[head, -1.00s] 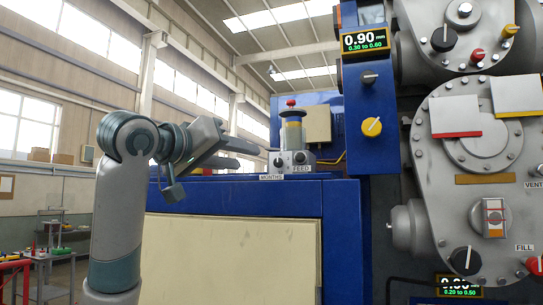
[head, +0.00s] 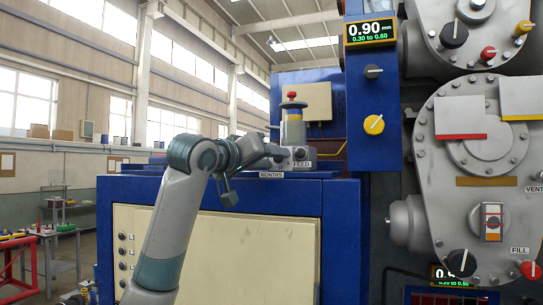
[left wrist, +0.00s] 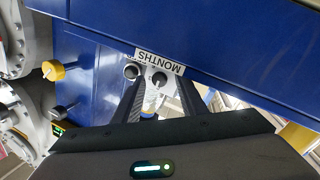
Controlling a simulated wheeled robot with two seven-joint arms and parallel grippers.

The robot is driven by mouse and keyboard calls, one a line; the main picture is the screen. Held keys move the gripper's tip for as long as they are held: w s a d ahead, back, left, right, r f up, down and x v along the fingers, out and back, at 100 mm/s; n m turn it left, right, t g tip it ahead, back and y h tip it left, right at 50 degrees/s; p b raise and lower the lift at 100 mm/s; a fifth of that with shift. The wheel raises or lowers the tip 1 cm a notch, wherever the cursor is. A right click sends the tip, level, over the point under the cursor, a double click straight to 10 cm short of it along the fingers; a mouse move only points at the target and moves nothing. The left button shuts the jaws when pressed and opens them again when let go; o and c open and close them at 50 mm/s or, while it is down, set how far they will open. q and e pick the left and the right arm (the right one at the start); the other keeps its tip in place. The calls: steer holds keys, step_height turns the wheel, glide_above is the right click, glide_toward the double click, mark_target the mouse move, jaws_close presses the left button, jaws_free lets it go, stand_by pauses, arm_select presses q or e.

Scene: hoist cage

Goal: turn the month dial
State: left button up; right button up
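The MONTHS label (head: 271,174) is on the front edge of the blue cabinet top, below a small grey feeder unit. In the left wrist view the picture is upside down, and the month dial (left wrist: 159,79), a dark round knob with a light pointer, sits by the MONTHS label (left wrist: 160,62). My left gripper (left wrist: 158,88) is open, with one finger on each side of the month dial; contact cannot be told. In the head view my left gripper (head: 274,151) reaches the unit's left side and hides the month dial. My right gripper is not in view.
The FEED dial (head: 300,153) sits close to the right of the month dial, and shows beside a finger in the wrist view (left wrist: 131,72). A feeder cylinder (head: 293,125) with a red knob stands behind. A blue column (head: 372,110) with a yellow knob rises at the right.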

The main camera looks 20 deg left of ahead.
arm_select(q)
jaws_close()
